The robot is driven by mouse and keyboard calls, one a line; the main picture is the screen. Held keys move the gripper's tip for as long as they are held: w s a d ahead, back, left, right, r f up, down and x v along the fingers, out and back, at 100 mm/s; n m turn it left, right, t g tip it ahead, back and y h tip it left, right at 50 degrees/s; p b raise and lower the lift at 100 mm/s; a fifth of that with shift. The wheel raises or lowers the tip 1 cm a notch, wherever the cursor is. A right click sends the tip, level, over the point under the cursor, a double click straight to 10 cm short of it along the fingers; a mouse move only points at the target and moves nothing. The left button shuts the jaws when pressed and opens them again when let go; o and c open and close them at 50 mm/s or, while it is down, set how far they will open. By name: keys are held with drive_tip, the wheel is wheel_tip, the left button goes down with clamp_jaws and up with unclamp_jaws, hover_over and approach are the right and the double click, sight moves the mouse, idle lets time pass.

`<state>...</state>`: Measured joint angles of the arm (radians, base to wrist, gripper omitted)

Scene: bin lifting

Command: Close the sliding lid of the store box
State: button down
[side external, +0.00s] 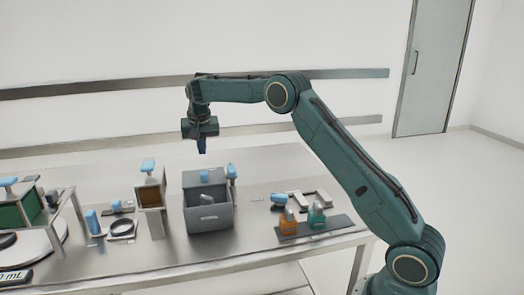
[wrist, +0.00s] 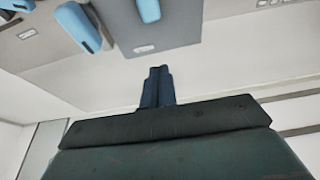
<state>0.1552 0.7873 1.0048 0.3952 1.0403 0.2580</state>
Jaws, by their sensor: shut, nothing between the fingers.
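The store box appears to be the grey box (side external: 210,220) in the middle of the table in the side view, with a pale label on its front. Its top looks at least partly open, and a small pale grey item shows inside. A grey panel with a blue knob (side external: 204,176) is at its back; I cannot tell whether this is the lid. My gripper (side external: 202,150) is shut and empty, pointing down above the box and apart from it. In the wrist view, my shut fingers (wrist: 157,72) show below a grey labelled box face (wrist: 170,35).
Orange (side external: 287,223) and teal (side external: 316,216) bottles stand on a dark mat at the right. A green-panelled rack (side external: 14,215) is at far left.

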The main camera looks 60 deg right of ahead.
drive_tip(key=x, duration=0.5)
drive_tip(key=shift+f, duration=0.35)
drive_tip(key=shift+s+a, duration=1.35)
drive_tip(key=s+a, duration=0.7)
drive_tip(key=shift+s+a+r, duration=0.1)
drive_tip(key=shift+s+a, duration=0.05)
drive_tip(key=shift+a, duration=0.05)
drive_tip(key=shift+s+a, duration=0.15)
drive_tip(key=shift+s, duration=0.05)
drive_tip(key=shift+w, duration=0.1)
